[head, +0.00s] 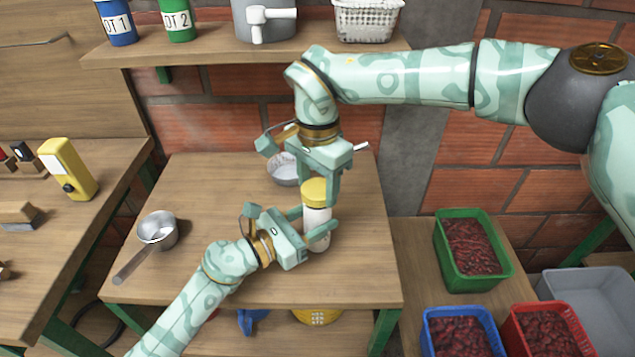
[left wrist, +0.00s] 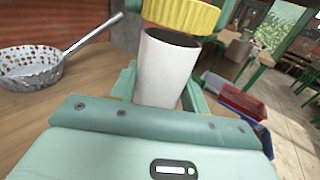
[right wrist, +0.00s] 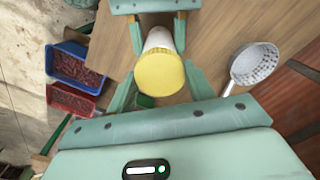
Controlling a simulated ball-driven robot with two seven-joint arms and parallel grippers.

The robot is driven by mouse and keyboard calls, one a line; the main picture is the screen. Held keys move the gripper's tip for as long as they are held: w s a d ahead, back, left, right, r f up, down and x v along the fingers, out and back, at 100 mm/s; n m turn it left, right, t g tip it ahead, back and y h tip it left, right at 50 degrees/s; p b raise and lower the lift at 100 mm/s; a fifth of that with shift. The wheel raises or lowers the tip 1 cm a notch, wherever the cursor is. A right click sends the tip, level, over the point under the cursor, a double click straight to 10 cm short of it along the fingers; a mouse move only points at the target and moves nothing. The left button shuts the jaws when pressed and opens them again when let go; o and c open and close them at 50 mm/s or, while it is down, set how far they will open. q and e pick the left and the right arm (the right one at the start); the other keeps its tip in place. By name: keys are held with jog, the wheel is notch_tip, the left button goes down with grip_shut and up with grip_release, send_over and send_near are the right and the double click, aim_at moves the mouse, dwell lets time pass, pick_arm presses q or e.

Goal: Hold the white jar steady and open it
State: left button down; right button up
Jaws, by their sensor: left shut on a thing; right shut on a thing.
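The white jar (head: 317,222) stands upright on the wooden table. My left gripper (head: 316,232) is shut on its body from the left; the left wrist view shows the jar (left wrist: 165,72) between the fingers. The ribbed yellow lid (head: 314,191) is in my right gripper (head: 319,186), which reaches down from above and is shut on it. In the left wrist view the lid (left wrist: 183,14) sits above the jar's rim, and the jar's dark open mouth shows beneath it. In the right wrist view the lid (right wrist: 160,73) hides most of the jar (right wrist: 158,40).
A perforated metal strainer (head: 283,172) lies behind the jar, partly hidden by my right gripper. A saucepan (head: 157,230) stands at the table's left. Green (head: 494,284), blue (head: 484,347) and red (head: 578,325) crates of red beans are at the right. A shelf (head: 170,52) runs above.

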aim_at(318, 188)
jog(key=shift+r, duration=2.05)
pick_arm(q)
jog(key=c, duration=0.6)
grip_release()
jog(key=shift+c, duration=0.2)
jog(key=shift+a, duration=0.1)
